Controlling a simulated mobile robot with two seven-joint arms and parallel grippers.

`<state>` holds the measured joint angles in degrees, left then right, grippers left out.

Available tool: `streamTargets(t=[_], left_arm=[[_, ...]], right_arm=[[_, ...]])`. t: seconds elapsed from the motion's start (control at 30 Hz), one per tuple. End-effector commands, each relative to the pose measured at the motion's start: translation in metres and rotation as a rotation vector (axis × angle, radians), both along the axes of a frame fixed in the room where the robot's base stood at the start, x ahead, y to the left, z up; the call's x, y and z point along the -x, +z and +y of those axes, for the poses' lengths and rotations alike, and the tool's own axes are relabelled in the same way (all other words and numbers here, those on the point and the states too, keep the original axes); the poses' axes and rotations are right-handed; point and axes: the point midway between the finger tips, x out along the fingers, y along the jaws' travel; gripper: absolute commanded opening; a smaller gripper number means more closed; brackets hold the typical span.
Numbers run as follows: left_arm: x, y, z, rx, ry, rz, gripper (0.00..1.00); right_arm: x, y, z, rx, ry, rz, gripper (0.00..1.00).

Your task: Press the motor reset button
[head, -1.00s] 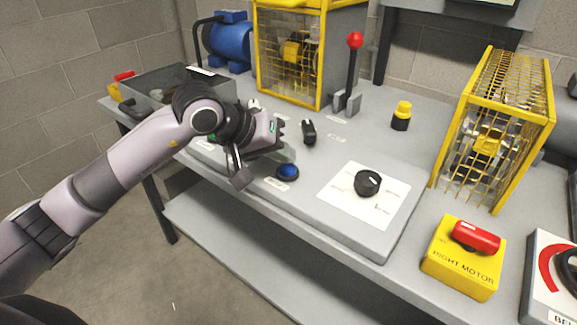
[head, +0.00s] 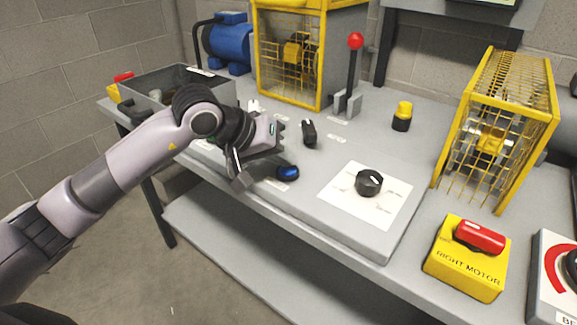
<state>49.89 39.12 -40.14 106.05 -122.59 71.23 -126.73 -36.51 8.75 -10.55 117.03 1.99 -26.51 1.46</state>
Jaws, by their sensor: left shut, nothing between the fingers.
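A blue round push button (head: 287,172) sits near the front edge of the grey sloped control panel (head: 325,222). It is the likeliest reset button, but its label is too small to read. My left gripper (head: 279,131) is over the panel, just behind and to the left of the blue button, and apart from it. Its fingers are shut and empty. My left wrist and hand hide the left part of the panel. My right gripper is not in view.
On the panel stand a black switch (head: 309,132) and a black knob (head: 368,183) on a white plate. Behind are a red-topped lever (head: 355,42) and a yellow guard cage (head: 288,55). To the right are a yellow beacon (head: 402,116), another cage (head: 490,140) and the right motor box (head: 466,262).

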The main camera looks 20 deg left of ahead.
Motion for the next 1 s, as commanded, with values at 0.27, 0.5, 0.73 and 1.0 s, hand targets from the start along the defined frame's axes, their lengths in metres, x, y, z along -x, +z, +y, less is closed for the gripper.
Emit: streamTargets(t=[0.27, 0.5, 0.73, 1.0], left_arm=[[0.000, 0.009, 0.000, -0.001, 0.000, 0.001, 0.00], [0.000, 0.010, 0.000, 0.000, 0.001, 0.002, 0.00], [0.000, 0.028, 0.000, 0.000, 0.000, -0.002, 0.00], [0.000, 0.055, 0.000, -0.001, 0.000, -0.001, 0.00]], right_arm=[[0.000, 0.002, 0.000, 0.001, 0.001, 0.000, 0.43], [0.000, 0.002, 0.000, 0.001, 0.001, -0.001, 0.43], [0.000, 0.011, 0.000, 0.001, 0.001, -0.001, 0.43], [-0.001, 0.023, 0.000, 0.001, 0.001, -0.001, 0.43]])
